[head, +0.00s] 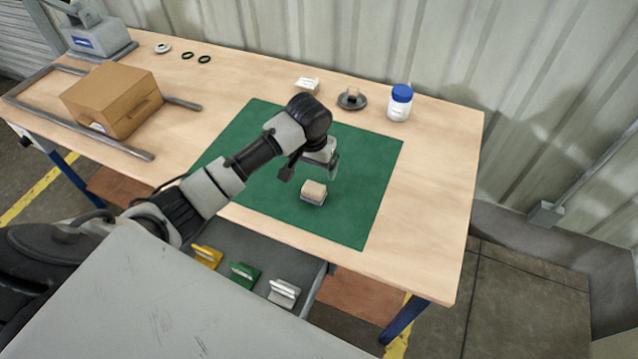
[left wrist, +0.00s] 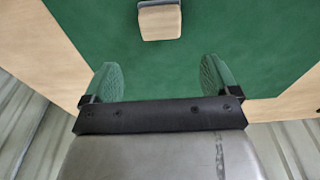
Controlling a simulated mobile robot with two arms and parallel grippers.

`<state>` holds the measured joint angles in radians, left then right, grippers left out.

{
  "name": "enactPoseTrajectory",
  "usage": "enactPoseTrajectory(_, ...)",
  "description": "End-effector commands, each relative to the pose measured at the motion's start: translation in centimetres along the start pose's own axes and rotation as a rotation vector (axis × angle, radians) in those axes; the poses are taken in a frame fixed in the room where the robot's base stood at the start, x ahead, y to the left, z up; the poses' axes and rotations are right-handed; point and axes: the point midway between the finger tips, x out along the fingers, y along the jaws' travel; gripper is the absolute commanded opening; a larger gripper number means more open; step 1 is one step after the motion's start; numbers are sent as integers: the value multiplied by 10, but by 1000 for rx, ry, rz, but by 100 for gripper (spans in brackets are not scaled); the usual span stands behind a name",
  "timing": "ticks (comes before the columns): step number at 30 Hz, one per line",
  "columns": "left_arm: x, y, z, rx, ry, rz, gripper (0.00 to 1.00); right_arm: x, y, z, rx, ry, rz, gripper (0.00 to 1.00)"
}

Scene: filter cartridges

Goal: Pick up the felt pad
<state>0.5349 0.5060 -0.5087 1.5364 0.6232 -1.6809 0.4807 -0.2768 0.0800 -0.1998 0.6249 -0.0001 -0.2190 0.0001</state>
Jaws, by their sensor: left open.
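A small beige block with a blue-grey layer under it, which looks like the felt pad (head: 314,188), lies on the green mat (head: 365,200). In the left wrist view the felt pad (left wrist: 160,24) shows at the top centre, beyond the fingertips. My left gripper (head: 311,169) is above the mat, just behind the pad in the head view. In the left wrist view the left gripper (left wrist: 160,78) has its two round green-faced fingers wide apart with nothing between them. My right gripper is not in view.
A white jar with a blue lid (head: 400,103), a dark dish (head: 352,99) and a small white item (head: 308,84) stand behind the mat. A cardboard box (head: 112,98) is at the left. An open drawer below holds yellow, green and white pieces. The mat's right side is clear.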

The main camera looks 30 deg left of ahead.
Motion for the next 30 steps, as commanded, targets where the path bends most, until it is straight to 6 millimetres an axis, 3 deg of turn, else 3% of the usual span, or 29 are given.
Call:
enactPoseTrajectory(3,21,0,2,0,-5,-2,89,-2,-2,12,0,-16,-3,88)
enactPoseTrajectory(9,39,-1,1,0,-1,-2,89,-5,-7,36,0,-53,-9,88)
enactPoseTrajectory(21,88,-1,8,0,-1,-3,89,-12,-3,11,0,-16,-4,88)
enactPoseTrajectory(30,92,-1,7,0,1,-3,86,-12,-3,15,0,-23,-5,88)
